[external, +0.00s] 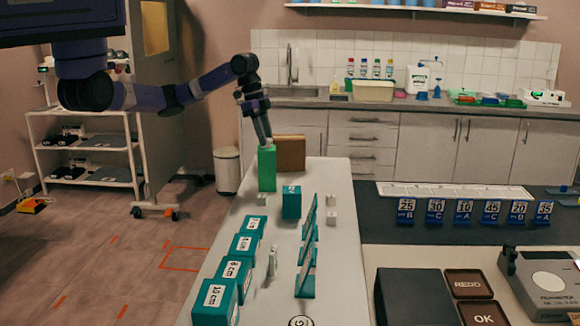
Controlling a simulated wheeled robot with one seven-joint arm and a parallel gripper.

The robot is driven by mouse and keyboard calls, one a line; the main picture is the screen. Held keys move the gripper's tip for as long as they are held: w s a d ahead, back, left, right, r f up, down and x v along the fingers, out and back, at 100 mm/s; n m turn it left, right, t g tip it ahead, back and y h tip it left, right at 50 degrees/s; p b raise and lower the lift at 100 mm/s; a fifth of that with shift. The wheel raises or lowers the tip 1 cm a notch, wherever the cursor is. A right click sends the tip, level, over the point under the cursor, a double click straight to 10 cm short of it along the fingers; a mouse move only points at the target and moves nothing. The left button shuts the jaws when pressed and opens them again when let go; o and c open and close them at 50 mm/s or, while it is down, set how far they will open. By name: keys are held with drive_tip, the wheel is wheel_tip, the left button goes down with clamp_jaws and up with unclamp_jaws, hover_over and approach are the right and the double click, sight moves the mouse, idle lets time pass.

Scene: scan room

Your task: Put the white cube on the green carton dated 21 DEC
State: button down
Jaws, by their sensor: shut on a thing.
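A tall green carton (267,171) stands upright at the far end of the white table. No date can be read on it from here. My gripper (268,139) points down right over the carton's top. It is shut on a small whitish thing, likely the white cube (268,144), which is mostly hidden by the fingers. I cannot tell whether the cube touches the carton's top. Other small white blocks stand on the table, one (262,199) in front of the carton and two (331,200) to the right.
A brown box (291,153) stands behind the carton. A teal box (291,202) stands in front of it to the right. Labelled teal boxes (244,243) line the table's left side, and upright teal panels (307,262) stand near its middle. The far right of the table is clear.

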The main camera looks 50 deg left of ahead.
drive_tip(key=c, duration=1.1)
unclamp_jaws()
drive_tip(key=shift+c, duration=0.2)
drive_tip(key=v, duration=1.2)
drive_tip(key=shift+b, duration=0.35)
drive_tip(key=shift+r, duration=0.1)
